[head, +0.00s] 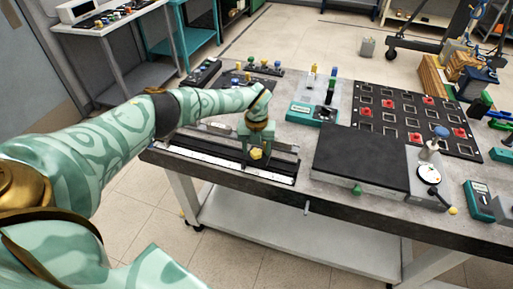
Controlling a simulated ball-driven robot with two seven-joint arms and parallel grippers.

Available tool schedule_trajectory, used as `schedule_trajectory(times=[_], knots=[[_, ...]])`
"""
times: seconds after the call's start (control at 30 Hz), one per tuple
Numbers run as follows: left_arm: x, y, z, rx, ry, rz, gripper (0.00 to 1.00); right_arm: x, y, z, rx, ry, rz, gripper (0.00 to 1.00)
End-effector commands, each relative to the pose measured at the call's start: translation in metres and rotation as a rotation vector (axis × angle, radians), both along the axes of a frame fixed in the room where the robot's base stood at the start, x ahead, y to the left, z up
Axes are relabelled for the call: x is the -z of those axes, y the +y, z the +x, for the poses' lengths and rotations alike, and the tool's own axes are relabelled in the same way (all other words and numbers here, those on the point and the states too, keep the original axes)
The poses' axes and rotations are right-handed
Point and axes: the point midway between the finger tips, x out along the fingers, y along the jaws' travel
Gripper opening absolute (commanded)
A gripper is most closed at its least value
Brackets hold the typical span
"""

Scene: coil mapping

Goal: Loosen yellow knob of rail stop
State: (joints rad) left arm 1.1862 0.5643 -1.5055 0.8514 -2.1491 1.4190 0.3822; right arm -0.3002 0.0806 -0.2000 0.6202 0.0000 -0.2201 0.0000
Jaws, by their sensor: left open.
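The yellow knob (256,154) faces the front of the rail at the left part of the table. The black and silver rail (205,157) runs along the table's front left edge. My left arm reaches in from the left, and my left gripper (257,143) points down over the rail, right at the yellow knob. The gripper is open. The rail stop's body behind the knob is mostly hidden by the gripper, and I cannot tell whether the fingers touch the knob. My right gripper is not in view.
A dark flat plate (362,160) lies right of the rail. Behind it is a black grid board (395,108) with red pieces. A teal meter box (312,113) stands behind the rail. A round white dial (429,173) and a teal device (480,201) are at the right.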

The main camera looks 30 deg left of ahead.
Motion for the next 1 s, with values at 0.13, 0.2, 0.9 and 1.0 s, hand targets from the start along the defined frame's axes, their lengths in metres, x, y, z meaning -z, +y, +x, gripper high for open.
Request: schedule_trajectory(times=[0.13, 0.2, 0.9, 1.0], knots=[[-0.009, 0.000, 0.000, 0.000, -0.001, 0.000, 0.55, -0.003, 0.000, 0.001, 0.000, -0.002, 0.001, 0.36], [-0.021, 0.000, 0.001, 0.001, -0.004, 0.000, 0.55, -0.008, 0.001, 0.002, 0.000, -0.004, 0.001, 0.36], [-0.162, 0.000, 0.000, 0.001, -0.001, 0.000, 0.55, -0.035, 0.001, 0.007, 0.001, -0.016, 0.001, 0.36], [-0.163, 0.000, 0.000, 0.001, 0.000, 0.000, 0.55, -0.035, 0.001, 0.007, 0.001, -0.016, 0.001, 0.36]])
